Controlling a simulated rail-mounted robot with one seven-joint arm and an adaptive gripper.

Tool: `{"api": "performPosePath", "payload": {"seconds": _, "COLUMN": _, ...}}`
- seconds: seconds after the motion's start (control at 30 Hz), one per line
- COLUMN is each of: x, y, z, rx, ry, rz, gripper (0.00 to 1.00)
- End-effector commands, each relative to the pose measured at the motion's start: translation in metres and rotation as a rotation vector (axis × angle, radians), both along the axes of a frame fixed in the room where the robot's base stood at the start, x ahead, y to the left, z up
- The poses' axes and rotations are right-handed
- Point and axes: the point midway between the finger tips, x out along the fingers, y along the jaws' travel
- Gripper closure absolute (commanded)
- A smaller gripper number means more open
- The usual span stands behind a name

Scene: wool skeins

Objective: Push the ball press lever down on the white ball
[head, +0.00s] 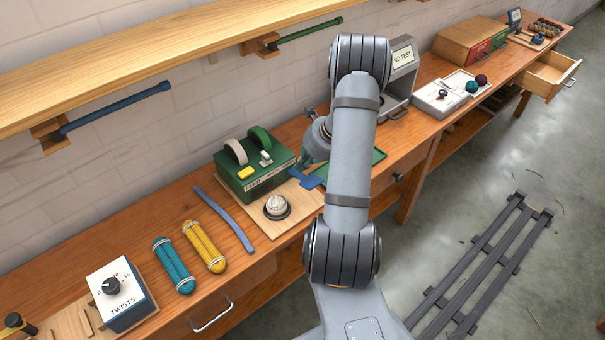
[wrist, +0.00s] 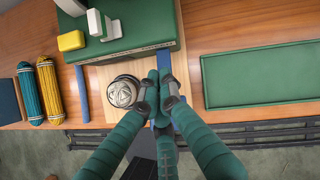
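The white ball (head: 276,205) sits in a dark round cup on a pale wooden board in front of a green machine. It also shows in the wrist view (wrist: 122,92), just left of my fingertips. A blue lever (head: 306,182) shows right of the ball in the head view, partly hidden by my arm. In the wrist view blue parts of it (wrist: 164,59) show beyond and below my fingers.
The green machine (head: 255,172) with two wheels stands behind the ball. A blue strip (head: 225,219), yellow skein (head: 204,246), teal skein (head: 173,265) and twist dial box (head: 121,293) lie to the left. A green tray (wrist: 258,75) is at the right.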

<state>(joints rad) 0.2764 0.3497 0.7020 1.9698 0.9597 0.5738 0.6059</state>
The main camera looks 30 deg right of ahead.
Motion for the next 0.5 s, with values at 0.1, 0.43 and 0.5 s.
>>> {"api": "performPosePath", "payload": {"seconds": 0.1, "x": 0.0, "y": 0.0, "z": -0.001, "rx": 0.0, "ry": 0.0, "rz": 0.0, "gripper": 1.0}}
{"api": "performPosePath", "payload": {"seconds": 0.43, "x": 0.005, "y": 0.001, "z": 0.018, "rx": -0.001, "ry": -0.001, "rz": 0.003, "gripper": 1.0}}
{"api": "performPosePath", "payload": {"seconds": 0.5, "x": 0.007, "y": 0.001, "z": 0.025, "rx": -0.001, "ry": 0.0, "rz": 0.002, "gripper": 1.0}}
